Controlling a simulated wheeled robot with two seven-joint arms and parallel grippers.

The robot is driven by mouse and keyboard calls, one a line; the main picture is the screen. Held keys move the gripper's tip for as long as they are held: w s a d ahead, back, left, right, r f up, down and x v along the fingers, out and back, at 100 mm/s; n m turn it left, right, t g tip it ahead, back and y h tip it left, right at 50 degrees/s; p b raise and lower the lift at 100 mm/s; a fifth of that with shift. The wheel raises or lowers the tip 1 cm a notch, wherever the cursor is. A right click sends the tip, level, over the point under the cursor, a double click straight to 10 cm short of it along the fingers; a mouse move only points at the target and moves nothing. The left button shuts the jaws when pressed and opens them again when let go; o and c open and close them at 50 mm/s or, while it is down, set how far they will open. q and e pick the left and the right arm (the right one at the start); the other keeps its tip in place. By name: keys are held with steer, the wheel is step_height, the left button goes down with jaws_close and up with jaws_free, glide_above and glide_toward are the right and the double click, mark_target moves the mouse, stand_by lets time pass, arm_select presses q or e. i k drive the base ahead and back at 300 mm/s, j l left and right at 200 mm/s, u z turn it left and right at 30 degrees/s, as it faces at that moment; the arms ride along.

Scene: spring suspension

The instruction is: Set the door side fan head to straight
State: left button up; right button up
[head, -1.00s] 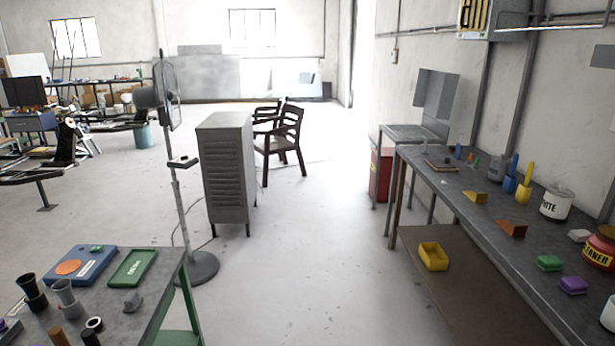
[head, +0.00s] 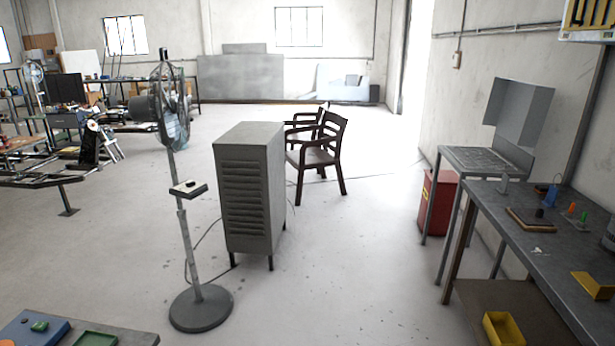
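A grey pedestal fan (head: 190,240) stands on a round base on the floor, left of centre. Its head (head: 166,108) is a round wire cage with a dark motor housing on its left side, and the cage faces right. A small control box sits partway up its pole. Another fan (head: 33,76) shows far back at the left edge, small, with its cage turned toward me. I cannot tell from this view which fan is the door side one. Neither of my grippers is in view.
A grey louvred cabinet (head: 246,195) stands just right of the near fan, with dark chairs (head: 320,155) behind it. A workbench (head: 540,240) runs along the right wall. A table corner (head: 120,338) is at the lower left. The floor between is clear.

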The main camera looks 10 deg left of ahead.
mark_target(147, 109)
steer(key=i+u, duration=0.15)
steer(key=i, duration=0.65)
steer(key=i+l+u, duration=0.15)
steer(key=i, duration=0.7)
